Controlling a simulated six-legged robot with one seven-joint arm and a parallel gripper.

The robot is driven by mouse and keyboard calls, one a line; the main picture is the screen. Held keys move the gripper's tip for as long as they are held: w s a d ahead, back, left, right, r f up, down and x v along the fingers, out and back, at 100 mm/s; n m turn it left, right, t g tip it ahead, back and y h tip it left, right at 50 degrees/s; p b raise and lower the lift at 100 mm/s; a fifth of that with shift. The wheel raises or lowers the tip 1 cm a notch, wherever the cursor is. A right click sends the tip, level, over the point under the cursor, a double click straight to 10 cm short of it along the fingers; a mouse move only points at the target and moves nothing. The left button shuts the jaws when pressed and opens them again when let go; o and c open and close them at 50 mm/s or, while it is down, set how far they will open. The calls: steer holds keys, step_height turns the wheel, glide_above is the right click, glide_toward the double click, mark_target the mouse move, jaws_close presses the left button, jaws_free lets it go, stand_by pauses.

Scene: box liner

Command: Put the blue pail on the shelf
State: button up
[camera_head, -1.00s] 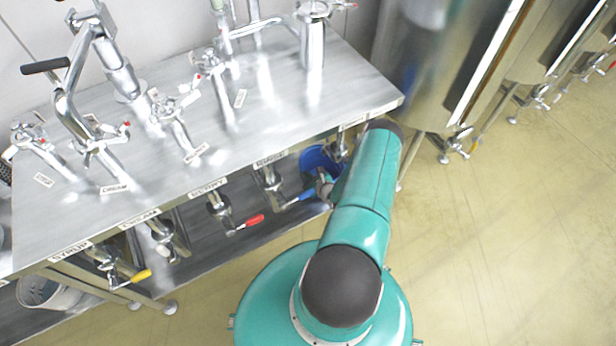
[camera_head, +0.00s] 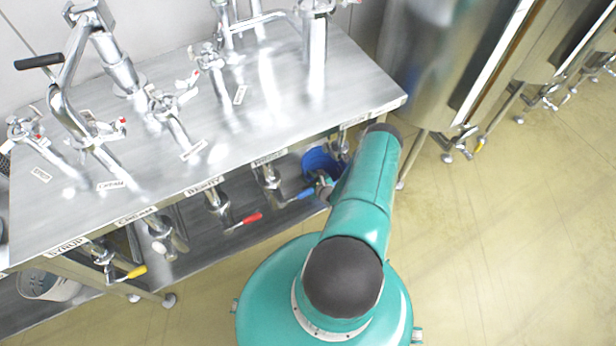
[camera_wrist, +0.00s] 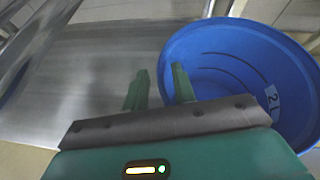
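The blue pail (camera_head: 318,165) is under the right end of the metal counter, partly hidden by the counter edge, the taps and my arm. In the wrist view the pail (camera_wrist: 235,75) fills the right side, its open mouth toward the camera, with a pale label inside. My gripper (camera_wrist: 160,82) is open with its fingers astride the pail's near left wall: one finger inside the mouth, one outside. A gap shows between them; I cannot tell whether either touches the wall. The grey lower shelf (camera_head: 205,245) runs beneath the counter.
The steel counter (camera_head: 225,130) carries several taps and labels on top. Valves with blue, red and yellow handles (camera_head: 248,219) stick out below its front edge. A white bucket (camera_head: 48,286) stands at lower left. Steel tanks (camera_head: 435,60) stand at the right. The yellowish floor at right is clear.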

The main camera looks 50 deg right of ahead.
steer(key=v, duration=1.2)
steer(key=shift+r, duration=0.15)
stand_by(1.2)
